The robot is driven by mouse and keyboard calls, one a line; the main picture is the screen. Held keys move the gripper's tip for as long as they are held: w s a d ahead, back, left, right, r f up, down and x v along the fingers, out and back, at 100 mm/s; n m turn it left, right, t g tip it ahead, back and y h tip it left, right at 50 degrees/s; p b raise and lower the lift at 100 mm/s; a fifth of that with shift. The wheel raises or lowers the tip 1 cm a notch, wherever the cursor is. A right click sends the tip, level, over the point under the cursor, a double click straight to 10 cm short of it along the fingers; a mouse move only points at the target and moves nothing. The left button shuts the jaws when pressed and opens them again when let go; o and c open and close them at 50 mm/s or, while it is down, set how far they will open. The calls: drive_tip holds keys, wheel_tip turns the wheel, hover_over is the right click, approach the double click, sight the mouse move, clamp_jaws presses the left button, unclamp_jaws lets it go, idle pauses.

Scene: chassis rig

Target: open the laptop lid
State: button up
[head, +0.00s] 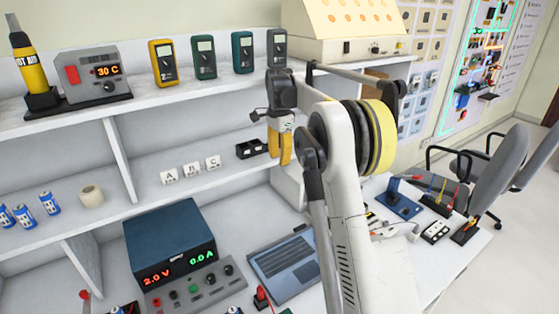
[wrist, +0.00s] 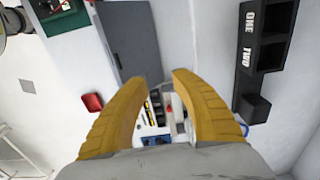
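The laptop (head: 285,265) lies on the lower bench in the head view, right of the blue power supply. Its dark keyboard and grey palm rest face up. I cannot make out a raised screen, and my arm covers part of its right side. My gripper (head: 286,160) has yellow fingers pointing down, above and beyond the laptop, near the middle shelf. In the wrist view my gripper (wrist: 160,82) is open, with nothing held between its fingers. A flat grey panel (wrist: 128,40) lies beyond the left finger; I cannot tell if it belongs to the laptop.
The blue power supply (head: 172,243) stands left of the laptop. A black labelled holder (wrist: 265,45) is close to my gripper's right in the wrist view. A red object (head: 262,297) stands by the laptop's front. Meters line the upper shelf (head: 140,98). Chairs (head: 500,165) stand at right.

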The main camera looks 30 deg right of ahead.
drive_tip(key=shift+s+d+f, duration=0.1)
drive_tip(key=shift+s+f, duration=0.05)
drive_tip(key=shift+f, duration=0.05)
drive_tip(key=c, duration=0.6)
drive_tip(key=s+d+f+m+t+b, duration=0.1)
drive_tip(key=s+d+f+m+b, duration=0.1)
drive_tip(key=s+f+m, duration=0.5)
drive_tip(key=shift+s+d+m+t+b, duration=0.15)
drive_tip(key=shift+s+m+t+b, duration=0.15)
drive_tip(key=shift+s+b, duration=0.25)
drive_tip(key=s+a+f+m+t+b, duration=0.1)
drive_tip(key=s+f+m+b, duration=0.1)
drive_tip(key=s+f+m, duration=0.4)
drive_tip(key=s+a+f+m+t+b, duration=0.15)
drive_tip(key=s+m, duration=0.25)
drive_tip(key=s, duration=0.5)
drive_tip(key=w+f+b, duration=0.4)
drive_tip(key=w+f, duration=0.2)
drive_tip(key=f, duration=0.1)
drive_tip(key=shift+w+f, duration=0.15)
drive_tip(key=shift+w, duration=0.15)
drive_tip(key=shift+g, duration=0.25)
